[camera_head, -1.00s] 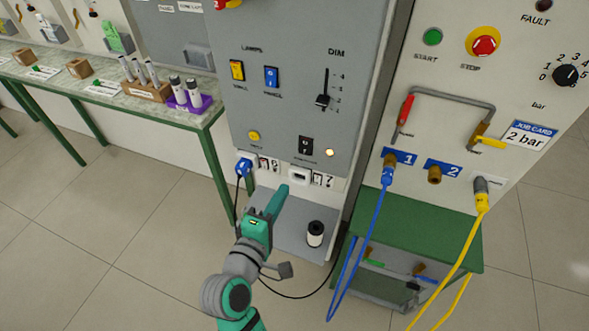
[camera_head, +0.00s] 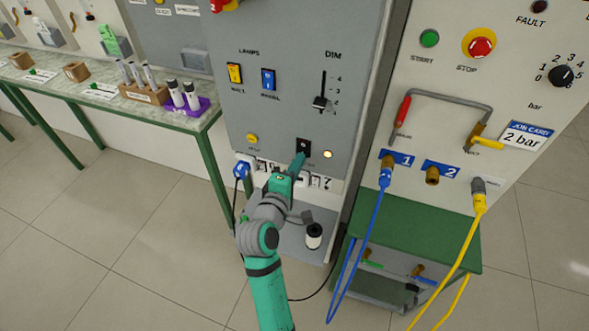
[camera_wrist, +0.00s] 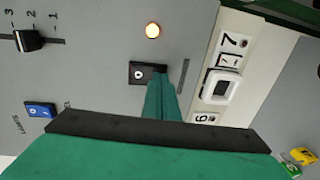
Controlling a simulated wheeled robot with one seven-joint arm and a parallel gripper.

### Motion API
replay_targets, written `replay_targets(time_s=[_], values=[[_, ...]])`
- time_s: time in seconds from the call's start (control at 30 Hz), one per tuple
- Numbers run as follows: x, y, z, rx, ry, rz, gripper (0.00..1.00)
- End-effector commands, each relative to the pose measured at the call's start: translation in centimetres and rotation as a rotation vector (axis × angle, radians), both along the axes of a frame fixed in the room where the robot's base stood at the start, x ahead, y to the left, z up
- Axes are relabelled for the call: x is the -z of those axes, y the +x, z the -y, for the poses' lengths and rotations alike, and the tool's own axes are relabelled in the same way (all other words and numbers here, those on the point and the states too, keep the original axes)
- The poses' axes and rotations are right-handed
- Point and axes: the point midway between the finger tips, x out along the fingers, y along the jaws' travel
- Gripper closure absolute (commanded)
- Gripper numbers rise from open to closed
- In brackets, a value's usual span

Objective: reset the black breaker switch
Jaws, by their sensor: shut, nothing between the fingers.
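The black breaker switch (camera_head: 303,145) sits low on the grey panel, left of a small lit amber lamp (camera_head: 328,154). In the wrist view the switch (camera_wrist: 138,74) shows a white round mark, and its other end is hidden by my fingers. My gripper (camera_head: 299,160) is shut and empty, with its fingertips at the lower part of the switch. In the wrist view the closed fingertips (camera_wrist: 161,78) overlap the switch's edge; I cannot tell whether they press on it. The lit lamp also shows in the wrist view (camera_wrist: 152,31).
The dim slider (camera_head: 321,103), blue lamp switch (camera_head: 268,79) and yellow button (camera_head: 252,139) share the panel. A blue plug (camera_head: 242,169) is at its lower left. Blue and yellow hoses hang at the right.

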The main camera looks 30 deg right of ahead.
Motion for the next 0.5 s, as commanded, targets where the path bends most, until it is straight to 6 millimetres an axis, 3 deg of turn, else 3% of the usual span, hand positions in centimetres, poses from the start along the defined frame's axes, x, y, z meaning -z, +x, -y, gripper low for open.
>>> replay_targets(time_s=[0.5], values=[[0.20, 0.35, 0.49, 0.000, -0.001, 0.001, 1.00]])
